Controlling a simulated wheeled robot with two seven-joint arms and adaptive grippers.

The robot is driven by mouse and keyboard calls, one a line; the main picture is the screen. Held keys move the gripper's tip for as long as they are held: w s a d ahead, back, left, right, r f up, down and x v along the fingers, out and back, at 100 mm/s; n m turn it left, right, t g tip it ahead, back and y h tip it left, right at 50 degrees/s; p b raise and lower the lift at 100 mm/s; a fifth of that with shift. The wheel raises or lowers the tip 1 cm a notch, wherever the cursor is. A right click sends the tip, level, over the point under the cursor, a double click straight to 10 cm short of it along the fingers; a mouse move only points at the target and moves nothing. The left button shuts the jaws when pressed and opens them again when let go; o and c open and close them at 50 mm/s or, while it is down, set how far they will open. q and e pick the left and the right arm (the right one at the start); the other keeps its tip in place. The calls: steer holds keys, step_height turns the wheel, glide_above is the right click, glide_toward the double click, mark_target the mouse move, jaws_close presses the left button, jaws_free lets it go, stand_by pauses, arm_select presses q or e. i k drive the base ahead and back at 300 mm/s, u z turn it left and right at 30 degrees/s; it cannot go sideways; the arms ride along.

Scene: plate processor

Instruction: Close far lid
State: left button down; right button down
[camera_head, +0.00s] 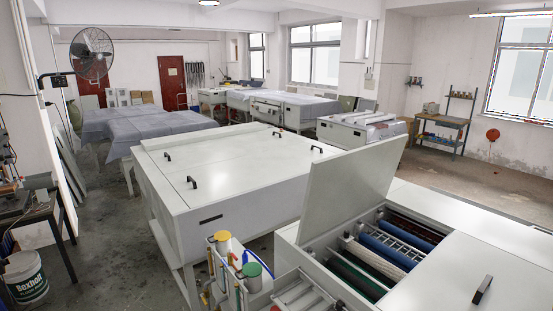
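The plate processor (441,266) stands at the lower right, a white cabinet. Its far lid (346,196) is a flat white panel that stands open, raised steeply and leaning a little to the right. Below it the open bay shows several rollers, among them a blue roller (388,249) and a green roller (355,279). To the right a flat white cover with a black handle (482,289) lies shut. Neither of my grippers is in view.
A large white cabinet (225,172) with black handles stands behind and left of the processor. Tubing and yellow- and green-capped bottles (251,272) stand at the processor's left end. A white bucket (26,278) sits at the far left. Grey floor shows between.

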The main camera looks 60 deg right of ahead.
mark_target(341, 185)
steer(key=z, duration=2.25)
steer(key=i, duration=1.2)
steer(key=z, duration=0.55)
